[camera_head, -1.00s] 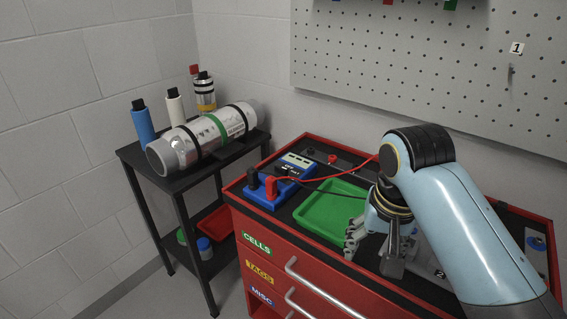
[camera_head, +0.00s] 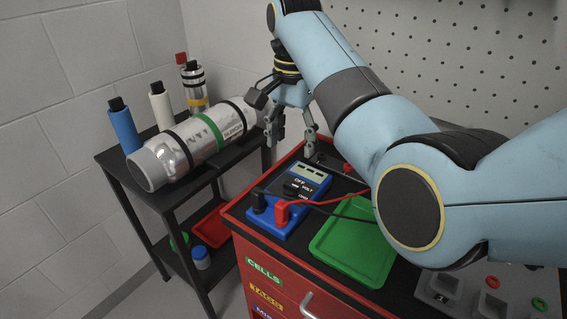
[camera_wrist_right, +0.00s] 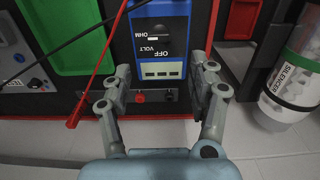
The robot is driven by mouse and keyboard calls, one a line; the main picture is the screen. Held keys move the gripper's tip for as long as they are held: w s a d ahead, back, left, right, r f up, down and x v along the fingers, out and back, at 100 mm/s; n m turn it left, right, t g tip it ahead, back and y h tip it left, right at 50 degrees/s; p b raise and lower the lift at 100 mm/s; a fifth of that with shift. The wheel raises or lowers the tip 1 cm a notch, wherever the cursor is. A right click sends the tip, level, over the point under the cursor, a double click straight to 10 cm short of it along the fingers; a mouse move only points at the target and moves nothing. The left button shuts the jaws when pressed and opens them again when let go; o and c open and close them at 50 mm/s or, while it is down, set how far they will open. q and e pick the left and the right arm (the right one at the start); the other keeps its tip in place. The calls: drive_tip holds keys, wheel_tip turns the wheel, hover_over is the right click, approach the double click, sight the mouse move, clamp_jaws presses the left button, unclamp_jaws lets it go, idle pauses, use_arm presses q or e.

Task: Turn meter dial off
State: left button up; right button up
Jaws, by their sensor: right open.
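The blue meter (camera_head: 311,193) lies on top of the red cabinet. It has a pale display strip, a black dial (camera_wrist_right: 157,30) and the labels OFF, VOLT and OHM, clear in the right wrist view. I cannot tell for sure which label the dial points to. My right gripper (camera_head: 291,152) is open and empty, just above and behind the meter's display end. In the right wrist view my right gripper (camera_wrist_right: 162,80) has its fingers spread on either side of that end, apart from the dial. My left gripper is not in view.
A black stand (camera_head: 160,205) on the left holds a silver cylinder (camera_head: 160,165) and upright tubes. A pegboard (camera_head: 440,60) is behind.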

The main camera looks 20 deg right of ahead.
sight(292, 184)
drive_tip(key=f, duration=0.3)
drive_tip(key=shift+s+f, duration=0.1)
drive_tip(key=shift+s, duration=0.15)
wheel_tip(292, 184, down, 3)
drive_tip(key=shift+f, duration=0.2)
wheel_tip(292, 184, down, 4)
drive_tip(key=shift+w+r, duration=0.1)
drive_tip(key=shift+w, duration=0.05)
drive_tip(key=c, duration=1.1)
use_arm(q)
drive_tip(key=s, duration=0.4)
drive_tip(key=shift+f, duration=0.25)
use_arm(e)
drive_tip(key=shift+c, duration=0.3)
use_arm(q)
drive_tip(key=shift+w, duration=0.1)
